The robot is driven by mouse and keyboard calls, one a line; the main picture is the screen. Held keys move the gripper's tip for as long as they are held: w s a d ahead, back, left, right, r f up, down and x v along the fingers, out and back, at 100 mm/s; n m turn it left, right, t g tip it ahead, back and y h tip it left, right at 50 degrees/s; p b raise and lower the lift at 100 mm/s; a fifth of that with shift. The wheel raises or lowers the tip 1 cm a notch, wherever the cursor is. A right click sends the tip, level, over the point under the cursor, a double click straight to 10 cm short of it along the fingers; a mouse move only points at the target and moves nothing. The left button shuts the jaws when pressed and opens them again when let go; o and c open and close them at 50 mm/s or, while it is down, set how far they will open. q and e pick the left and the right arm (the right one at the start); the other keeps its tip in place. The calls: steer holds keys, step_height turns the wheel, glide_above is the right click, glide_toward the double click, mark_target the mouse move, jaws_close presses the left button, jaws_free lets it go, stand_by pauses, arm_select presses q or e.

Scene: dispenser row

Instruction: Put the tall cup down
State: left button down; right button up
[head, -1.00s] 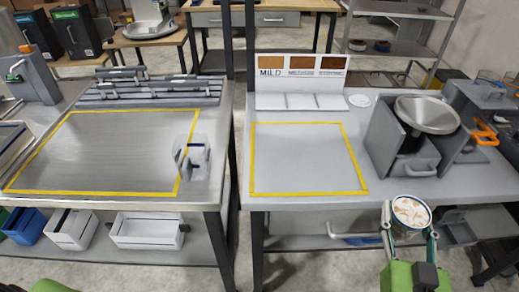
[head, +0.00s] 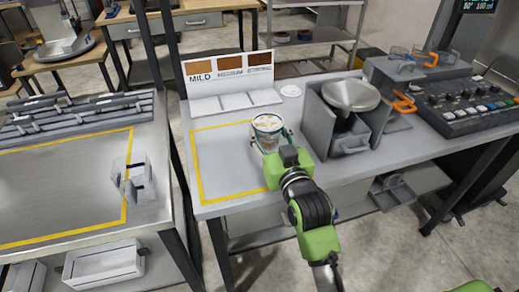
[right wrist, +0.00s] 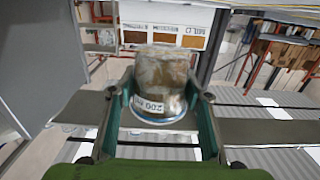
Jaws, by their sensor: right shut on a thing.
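The tall cup (head: 267,124) is clear, with a dark rim and pale brownish contents showing at its open top. In the head view it is over the yellow-outlined area of the right bench, near that area's right side. My right gripper (head: 270,135) is shut on the cup, with a finger on each side of it. In the right wrist view the cup (right wrist: 160,80) sits between the fingers, with a white "200" label and a blue rim low in the picture. I cannot tell whether its base touches the bench. My left gripper is not in view.
The yellow-outlined area (head: 203,170) is otherwise clear. A MILD sign rack (head: 228,85) stands behind it. A grey dispenser with a round pan (head: 350,95) stands to the right, close to my arm. A clear container (head: 133,178) sits on the left bench.

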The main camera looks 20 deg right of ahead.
mark_target(268, 149)
step_height(268, 149, down, 5)
steer(key=shift+f, duration=0.55)
steer(key=shift+f, duration=0.1)
steer(key=o, duration=1.4)
steer(key=shift+f, duration=0.1)
